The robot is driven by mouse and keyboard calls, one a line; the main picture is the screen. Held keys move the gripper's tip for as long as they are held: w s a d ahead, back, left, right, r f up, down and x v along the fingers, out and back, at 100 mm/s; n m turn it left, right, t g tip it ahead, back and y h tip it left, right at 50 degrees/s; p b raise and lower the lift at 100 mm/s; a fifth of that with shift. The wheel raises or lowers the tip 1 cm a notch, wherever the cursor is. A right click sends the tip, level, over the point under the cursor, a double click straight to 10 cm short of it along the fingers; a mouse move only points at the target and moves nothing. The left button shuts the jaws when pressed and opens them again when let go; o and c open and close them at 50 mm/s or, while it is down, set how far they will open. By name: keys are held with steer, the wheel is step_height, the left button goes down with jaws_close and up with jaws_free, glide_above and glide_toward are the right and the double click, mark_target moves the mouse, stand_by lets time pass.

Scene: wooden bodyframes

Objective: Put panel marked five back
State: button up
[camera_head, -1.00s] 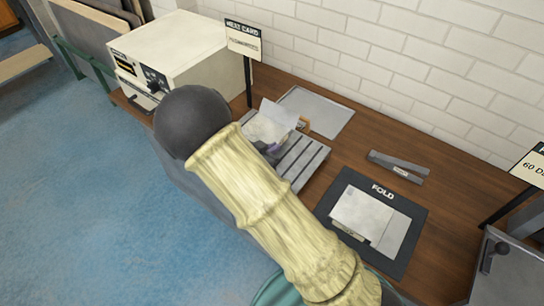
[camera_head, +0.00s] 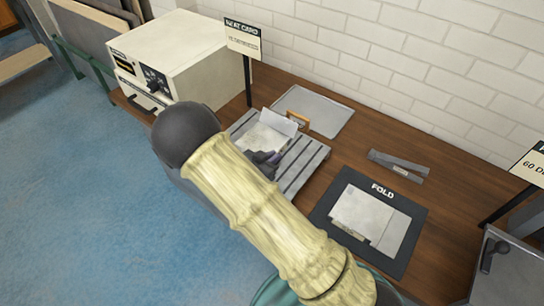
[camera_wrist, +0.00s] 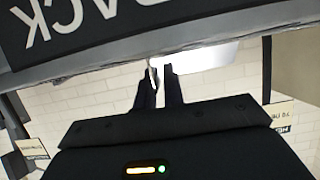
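A pale panel (camera_head: 281,121) stands tilted at the slatted grey rack (camera_head: 311,163), beside a flatter pale sheet (camera_head: 258,138). No number can be read on them. My gripper (camera_head: 268,158) is low over the rack, just in front of the sheets and partly hidden by my arm.
A dark mat marked FOLD (camera_head: 318,215) with a pale folded piece lies to the right. A grey tray (camera_head: 325,112), a stapler-like grey tool (camera_head: 398,165) and a cream box machine (camera_head: 170,60) stand around. A sign (camera_head: 243,38) rises behind the rack. A lettered edge (camera_wrist: 90,25) crosses the wrist view.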

steer(key=shift+o, duration=1.1)
steer(key=shift+r, duration=0.2)
steer(key=v, duration=1.2)
steer(key=shift+b, duration=0.35)
